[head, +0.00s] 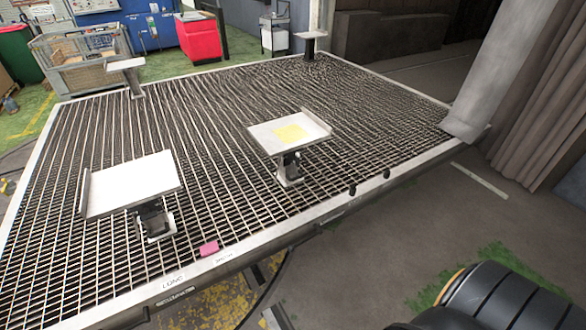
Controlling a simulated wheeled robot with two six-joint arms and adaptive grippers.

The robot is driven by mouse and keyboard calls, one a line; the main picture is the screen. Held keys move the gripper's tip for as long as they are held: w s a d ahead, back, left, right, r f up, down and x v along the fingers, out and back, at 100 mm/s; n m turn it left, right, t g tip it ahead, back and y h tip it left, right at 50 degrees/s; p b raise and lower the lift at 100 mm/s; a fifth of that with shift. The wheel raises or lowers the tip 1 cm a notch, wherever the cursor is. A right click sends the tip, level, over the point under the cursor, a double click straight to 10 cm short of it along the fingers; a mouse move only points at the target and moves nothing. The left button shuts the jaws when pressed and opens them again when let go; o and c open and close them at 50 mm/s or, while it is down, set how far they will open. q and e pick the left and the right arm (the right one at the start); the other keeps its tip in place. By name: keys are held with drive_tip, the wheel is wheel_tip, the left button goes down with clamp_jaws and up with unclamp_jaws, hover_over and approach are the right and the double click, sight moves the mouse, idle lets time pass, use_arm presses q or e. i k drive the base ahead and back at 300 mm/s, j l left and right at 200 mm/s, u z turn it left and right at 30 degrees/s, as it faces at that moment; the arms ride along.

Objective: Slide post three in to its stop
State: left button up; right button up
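Several posts with pale flat top plates stand on a dark slatted table (150,293) with a light metal rim. The near left post (130,184) has a raised lip on its plate's left side. The middle post (268,139) has a lip on its right side and a yellow square on top. Smaller posts stand at the far left corner (126,64) and far right corner (311,34). No readable number shows which is post three. Neither of my grippers is in view.
A pink block (209,248) sits at the table's front edge, near labels on the rim (173,282). Two small black knobs (352,189) are on the rim farther right. A crate (82,52) and a red bin (200,38) stand behind. Brown curtains (540,100) hang at right.

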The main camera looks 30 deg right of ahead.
sight(288, 173)
drive_tip(key=i+l+u, duration=0.1)
drive_tip(key=l, duration=0.3)
drive_tip(key=i+l+u, duration=0.1)
drive_tip(key=l, duration=0.3)
drive_tip(key=i+l, duration=0.15)
drive_tip(key=l, duration=0.3)
drive_tip(key=i+l+u, duration=0.15)
drive_tip(key=l, duration=0.25)
drive_tip(key=l+u, duration=0.1)
drive_tip(key=l, duration=0.35)
drive_tip(key=i, duration=0.05)
